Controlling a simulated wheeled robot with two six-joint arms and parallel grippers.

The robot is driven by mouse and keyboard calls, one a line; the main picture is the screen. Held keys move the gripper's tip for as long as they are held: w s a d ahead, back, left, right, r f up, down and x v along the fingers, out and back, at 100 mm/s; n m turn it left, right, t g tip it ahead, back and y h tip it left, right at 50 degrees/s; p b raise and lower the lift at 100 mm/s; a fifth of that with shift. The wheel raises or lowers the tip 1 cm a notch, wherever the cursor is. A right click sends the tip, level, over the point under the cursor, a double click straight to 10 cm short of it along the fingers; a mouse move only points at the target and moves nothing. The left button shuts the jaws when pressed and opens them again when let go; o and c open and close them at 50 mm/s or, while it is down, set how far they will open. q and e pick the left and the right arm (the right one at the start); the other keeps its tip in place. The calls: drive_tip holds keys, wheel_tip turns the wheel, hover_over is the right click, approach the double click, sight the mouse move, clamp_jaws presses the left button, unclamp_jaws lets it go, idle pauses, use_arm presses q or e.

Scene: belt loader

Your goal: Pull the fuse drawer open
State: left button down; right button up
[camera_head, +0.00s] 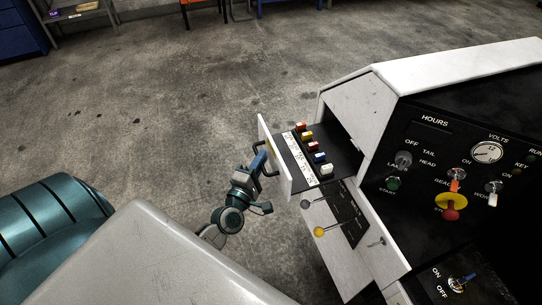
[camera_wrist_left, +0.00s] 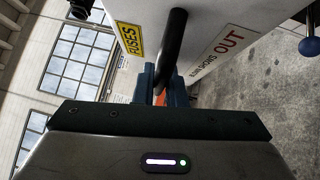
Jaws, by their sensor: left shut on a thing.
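The fuse drawer (camera_head: 274,152) stands pulled out of the white console's left side in the head view. Its inside shows a row of coloured fuses (camera_head: 311,145) beside a white label strip. A dark bar handle (camera_head: 272,173) is on its front; the bar also shows in the left wrist view (camera_wrist_left: 173,42), by a yellow FUSES label (camera_wrist_left: 130,39). My left gripper (camera_head: 260,162) is shut on the handle, its blue fingers (camera_wrist_left: 165,88) on both sides of the bar. The fingers hide part of the handle. My right gripper is not in view.
The console panel (camera_head: 440,150) with switches, a gauge and a yellow-red knob (camera_head: 451,207) is at the right. Levers with grey and yellow balls (camera_head: 319,232) stick out just below the drawer. Open concrete floor (camera_head: 170,120) lies left of the drawer.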

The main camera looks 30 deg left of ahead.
use_arm(q)
drive_tip(key=shift+s+a, duration=0.15)
drive_tip(key=c, duration=1.5)
unclamp_jaws()
drive_tip(key=shift+s+d+f+b, duration=0.25)
drive_tip(key=shift+s+b, duration=0.55)
drive_tip(key=shift+s, duration=0.95)
drive_tip(key=shift+s+d+f+b, duration=0.2)
drive_tip(key=shift+s+b, duration=0.6)
drive_tip(key=shift+s, duration=1)
drive_tip(key=shift+s+d+f+b, duration=0.25)
drive_tip(key=shift+s+b, duration=0.55)
drive_tip(key=shift+s, duration=0.95)
